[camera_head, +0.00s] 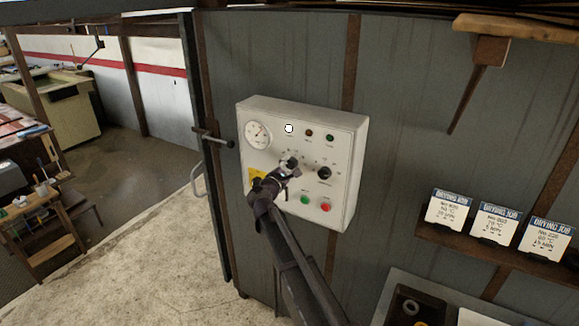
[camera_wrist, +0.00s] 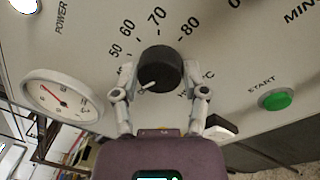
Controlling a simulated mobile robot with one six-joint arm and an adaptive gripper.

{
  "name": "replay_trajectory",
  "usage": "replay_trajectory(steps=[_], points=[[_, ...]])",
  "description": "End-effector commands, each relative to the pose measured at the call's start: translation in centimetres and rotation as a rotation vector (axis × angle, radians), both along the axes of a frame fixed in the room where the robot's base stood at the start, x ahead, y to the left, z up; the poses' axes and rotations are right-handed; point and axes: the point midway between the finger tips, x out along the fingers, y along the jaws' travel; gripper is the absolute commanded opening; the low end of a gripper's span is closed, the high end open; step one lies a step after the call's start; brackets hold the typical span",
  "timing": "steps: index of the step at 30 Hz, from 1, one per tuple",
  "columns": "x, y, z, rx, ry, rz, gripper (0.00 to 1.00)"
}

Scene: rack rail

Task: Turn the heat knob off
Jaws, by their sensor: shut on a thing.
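The heat knob (camera_wrist: 160,68) is round and black with a white pointer. In the wrist view its pointer aims to the lower left, away from the printed numbers 50 to 80 above it. My gripper (camera_wrist: 160,80) has one finger on each side of the knob and is shut on it. In the head view my gripper (camera_head: 288,168) reaches the left knob on the white control box (camera_head: 345,195) and hides most of that knob.
A second black knob (camera_head: 324,172) sits just right of my gripper. A green button (camera_head: 305,199), a red button (camera_head: 326,206) and a dial gauge (camera_head: 257,135) are on the same box. Cards (camera_head: 447,208) stand on a shelf at the right.

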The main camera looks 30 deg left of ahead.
Motion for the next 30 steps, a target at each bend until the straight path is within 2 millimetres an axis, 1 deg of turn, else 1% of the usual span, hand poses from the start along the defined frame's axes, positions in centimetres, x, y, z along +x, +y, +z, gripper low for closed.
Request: replay_trajectory(steps=[6, 15, 21, 30], points=[[0.17, 0.09, 0.23, -0.203, 0.012, 0.001, 0.09], [0.18, 0.12, 0.26, -0.405, 0.028, 0.0, 0.09], [0.18, 0.13, 0.24, -0.467, 0.033, 0.0, 0.09], [0.17, 0.13, 0.22, -0.485, 0.034, 0.0, 0.09]])
